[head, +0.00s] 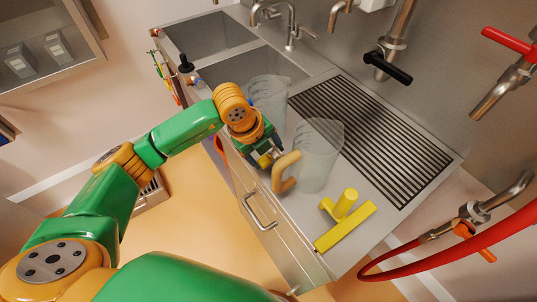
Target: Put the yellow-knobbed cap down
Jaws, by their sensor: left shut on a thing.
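My left gripper (266,157) is at the front edge of the steel counter, just left of the tan-handled clear pitcher. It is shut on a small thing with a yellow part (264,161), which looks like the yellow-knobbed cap. The fingers hide most of it, and I cannot tell whether it touches the counter. My right gripper is not in view.
The clear pitcher (318,160) stands close to the right of my gripper, and another clear pitcher (268,98) stands behind it. A yellow scraper-like tool (345,222) lies on the front right counter. A black drain grate (365,135) and sink basins (208,36) lie beyond.

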